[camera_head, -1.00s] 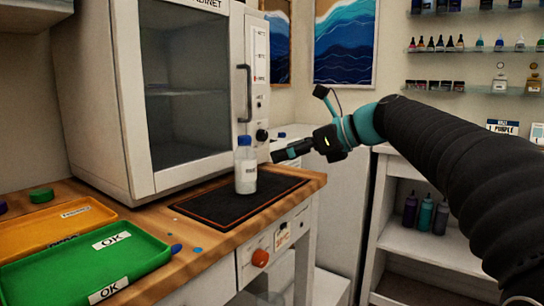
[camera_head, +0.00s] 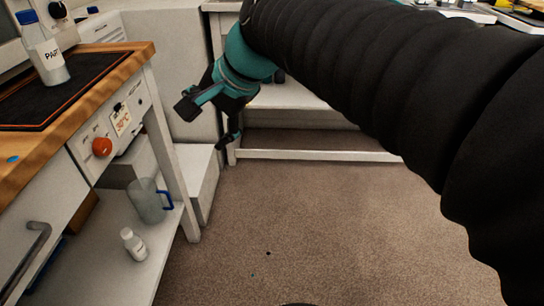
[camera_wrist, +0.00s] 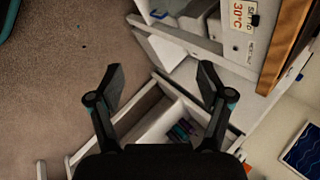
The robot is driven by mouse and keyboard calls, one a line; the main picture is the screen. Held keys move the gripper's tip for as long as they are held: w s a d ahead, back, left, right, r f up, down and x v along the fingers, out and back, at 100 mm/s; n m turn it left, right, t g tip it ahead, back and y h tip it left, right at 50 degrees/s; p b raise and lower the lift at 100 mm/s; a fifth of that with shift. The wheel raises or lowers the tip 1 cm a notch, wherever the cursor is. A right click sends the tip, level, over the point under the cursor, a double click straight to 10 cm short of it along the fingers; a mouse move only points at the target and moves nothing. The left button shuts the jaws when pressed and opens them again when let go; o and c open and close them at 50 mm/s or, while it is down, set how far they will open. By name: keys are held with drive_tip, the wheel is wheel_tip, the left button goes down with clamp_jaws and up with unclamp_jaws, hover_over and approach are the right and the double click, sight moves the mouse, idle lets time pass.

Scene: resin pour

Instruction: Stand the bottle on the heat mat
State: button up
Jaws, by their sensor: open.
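The bottle (camera_head: 47,58), clear-white with a blue cap and a label reading "PART", stands on the dark heat mat (camera_head: 20,106) on the wooden bench, in the head view. It looks upright, leaning only with the camera's slant. My gripper (camera_head: 228,140) hangs right of the bench, lower than its top and well apart from the bottle, fingers pointing down. In the wrist view my gripper (camera_wrist: 161,78) has its two fingers spread with nothing between them. The bottle does not show in the wrist view.
Below the bench, a shelf holds a jug with a blue handle (camera_head: 150,202) and a small white bottle (camera_head: 133,244). An orange knob (camera_head: 102,147) is on the bench front. A white shelf unit (camera_head: 300,155) stands behind my arm. The floor (camera_head: 300,230) is clear.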

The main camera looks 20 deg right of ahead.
drive_tip(key=s+d+f+n+h, duration=0.5)
drive_tip(key=s+d+f+n, duration=0.4)
drive_tip(key=s+f, duration=0.3)
drive_tip(key=shift+s+d+f+n, duration=0.2)
drive_tip(key=shift+d+f+n, duration=0.1)
drive_tip(key=shift+d+f, duration=0.3)
drive_tip(key=shift+d+r, duration=0.1)
